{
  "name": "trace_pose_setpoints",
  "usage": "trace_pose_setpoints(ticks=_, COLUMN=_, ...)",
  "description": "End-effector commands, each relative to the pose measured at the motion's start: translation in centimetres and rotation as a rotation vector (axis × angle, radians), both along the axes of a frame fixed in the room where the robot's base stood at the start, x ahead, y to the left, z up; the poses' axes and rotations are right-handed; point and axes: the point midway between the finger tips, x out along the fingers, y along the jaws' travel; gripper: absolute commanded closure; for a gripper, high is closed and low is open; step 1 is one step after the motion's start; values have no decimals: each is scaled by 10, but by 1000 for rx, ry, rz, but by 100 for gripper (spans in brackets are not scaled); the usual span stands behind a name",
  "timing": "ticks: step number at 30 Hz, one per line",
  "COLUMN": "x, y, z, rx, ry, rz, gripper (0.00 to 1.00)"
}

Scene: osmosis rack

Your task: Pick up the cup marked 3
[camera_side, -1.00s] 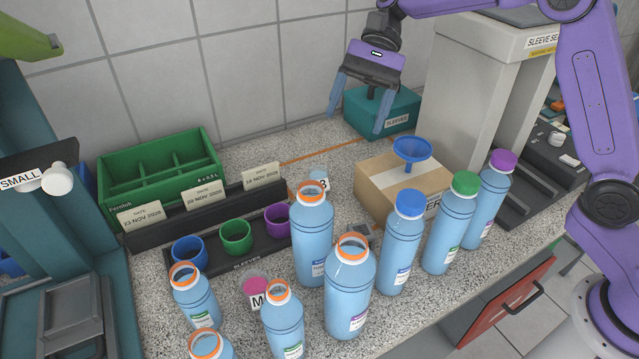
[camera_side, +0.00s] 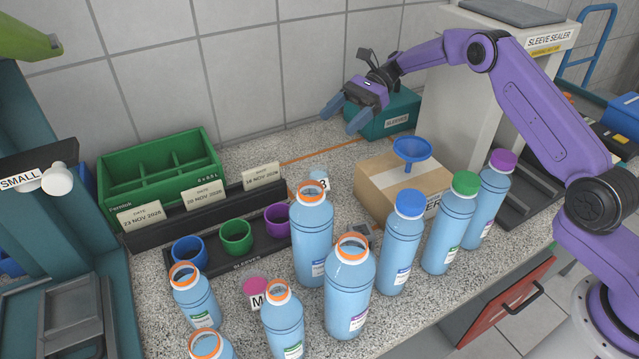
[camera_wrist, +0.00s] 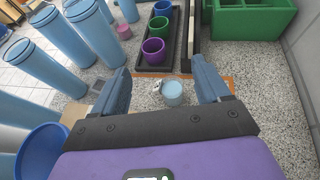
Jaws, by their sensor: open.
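The cup marked 3 (camera_side: 320,176) is small and pale blue with a white label. In the side view it stands on the speckled counter behind a tall bottle with an orange ring, which hides its lower part. In the wrist view the cup (camera_wrist: 174,92) shows whole, standing upright between and beyond my fingers, inside an orange outline on the counter. My gripper (camera_side: 345,116) is open and empty, above the counter behind and to the right of the cup. Its fingers point down and to the left in the side view. The open fingers (camera_wrist: 162,82) frame the cup without touching it.
Several blue bottles (camera_side: 347,290) stand in front of the cup. A cardboard box (camera_side: 385,190) with a blue funnel is to its right. A black rack (camera_side: 215,262) with blue, green and purple cups lies left. A teal sleeves box (camera_side: 398,122) stands behind.

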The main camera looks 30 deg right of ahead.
Motion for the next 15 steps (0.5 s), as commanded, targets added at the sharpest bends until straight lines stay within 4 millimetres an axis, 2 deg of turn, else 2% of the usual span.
trace_pose_setpoints(ticks=1, x=-1, y=0, z=-16, rx=1, ry=6, rz=1, gripper=24)
trace_pose_setpoints(ticks=3, x=-1, y=0, z=-35, rx=0, ry=5, rz=0, gripper=24)
trace_pose_setpoints(ticks=7, x=-1, y=0, z=-66, rx=-1, ry=3, rz=1, gripper=24)
trace_pose_setpoints(ticks=10, x=0, y=0, z=-84, rx=-1, ry=1, rz=1, gripper=24)
trace_pose_setpoints(ticks=15, x=0, y=1, z=-97, rx=-1, ry=-2, rz=2, gripper=24)
